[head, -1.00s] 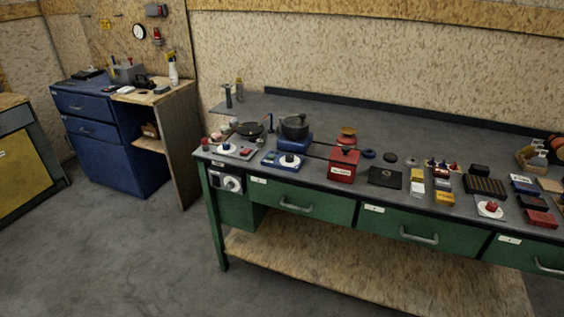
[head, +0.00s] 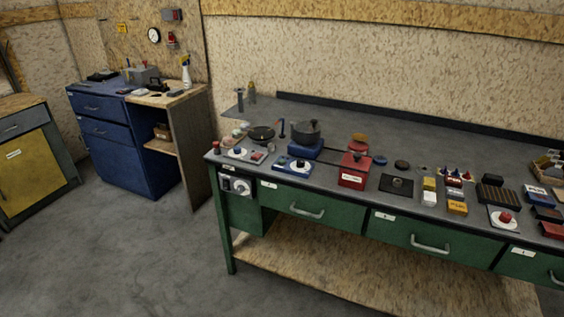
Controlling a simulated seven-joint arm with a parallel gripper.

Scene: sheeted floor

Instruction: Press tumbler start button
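My gripper is not in view. A dark drum-like pot (head: 307,131) sits on a blue base (head: 304,149) at the left part of the bench; I cannot tell for sure that it is the tumbler. In front of it is a blue control box (head: 283,164) with a white disc and a dark knob or button. Left of that is a light plate with a blue button (head: 238,152) and a small red part beside it. Far to the right, a red button (head: 505,217) stands on a white plate. The button labels are too small to read.
The grey workbench (head: 390,136) has green drawers (head: 310,207). A red box (head: 354,170), a black plate (head: 397,185) and several small coloured boxes line its front. A blue cabinet (head: 125,160) and a yellow-doored cabinet (head: 35,163) stand left. The floor (head: 130,260) before them is clear.

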